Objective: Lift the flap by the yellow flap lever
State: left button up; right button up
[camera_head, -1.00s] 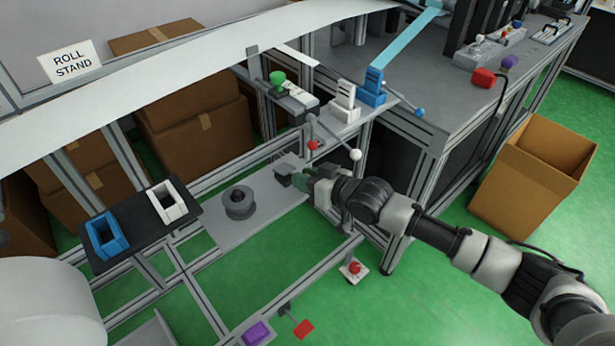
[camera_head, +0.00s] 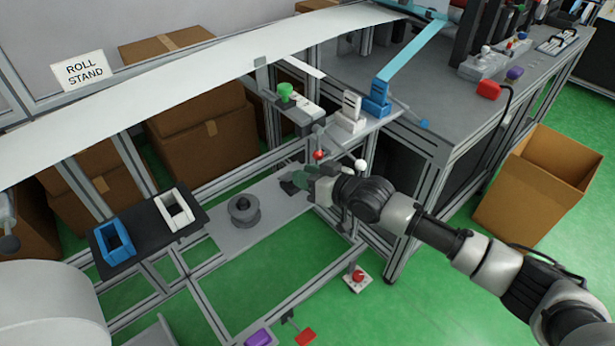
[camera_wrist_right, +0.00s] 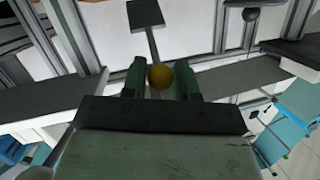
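The yellow ball knob of the flap lever (camera_wrist_right: 160,76) sits between the two green fingers of my right gripper in the right wrist view. Both fingers appear to touch its sides. A thin grey rod leads from the knob to a dark grey square plate (camera_wrist_right: 145,14), which looks like the flap. In the head view my right gripper (camera_head: 312,183) is at the right end of the grey shelf, beside a dark part, and the yellow knob is hidden there. My left gripper is not clearly in view.
A lever with a white ball (camera_head: 361,165) and a red knob (camera_head: 319,155) stand close to my right gripper. A grey spool (camera_head: 243,211) sits on the grey shelf (camera_head: 262,226). A cardboard box (camera_head: 535,185) is at right. The white web (camera_head: 200,72) runs above.

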jog(key=shift+o, duration=0.3)
jog(key=shift+f, duration=0.1)
jog(key=shift+s+d, duration=0.25)
jog(key=shift+d, duration=0.05)
jog(key=v, duration=1)
jog(key=shift+r, duration=0.25)
jog(key=shift+w+a, duration=0.1)
